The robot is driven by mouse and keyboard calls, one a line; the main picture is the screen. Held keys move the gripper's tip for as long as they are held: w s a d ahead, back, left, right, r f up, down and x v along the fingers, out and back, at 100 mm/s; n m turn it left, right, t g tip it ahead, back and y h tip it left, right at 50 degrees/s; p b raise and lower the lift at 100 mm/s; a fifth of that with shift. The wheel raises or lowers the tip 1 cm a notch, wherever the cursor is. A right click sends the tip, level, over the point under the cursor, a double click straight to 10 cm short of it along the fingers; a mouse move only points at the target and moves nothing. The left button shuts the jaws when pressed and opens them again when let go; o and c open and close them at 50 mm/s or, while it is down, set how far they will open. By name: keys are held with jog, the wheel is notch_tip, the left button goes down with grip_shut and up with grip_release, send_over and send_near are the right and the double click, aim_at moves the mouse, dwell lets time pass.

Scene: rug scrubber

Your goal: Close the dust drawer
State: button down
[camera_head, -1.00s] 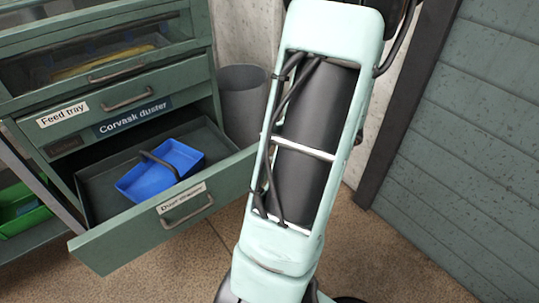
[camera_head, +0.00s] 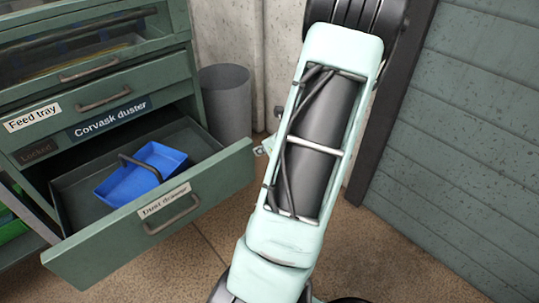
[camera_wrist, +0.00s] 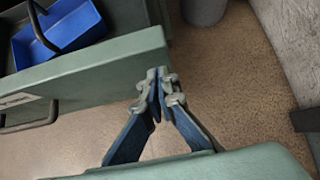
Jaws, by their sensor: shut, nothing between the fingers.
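The dust drawer (camera_head: 88,253) is a green drawer with a label and a dark bar handle (camera_head: 171,214), pulled well out of the cabinet in the head view. Its front also shows in the wrist view (camera_wrist: 95,72). A blue tray with a dark handle (camera_head: 128,186) lies inside it. My gripper (camera_wrist: 159,78) is shut and empty. In the wrist view its tips are by the right end of the drawer front; I cannot tell whether they touch it. In the head view my arm hides most of the gripper.
The green cabinet (camera_head: 178,75) has a Feed tray drawer above. A grey bin (camera_head: 226,103) stands behind the drawer's right end. A green slatted wall (camera_head: 460,130) is at the right. Brown floor (camera_head: 360,250) is open in front.

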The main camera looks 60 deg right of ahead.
jog(key=shift+w+d, duration=0.25)
jog(key=shift+w, duration=0.85)
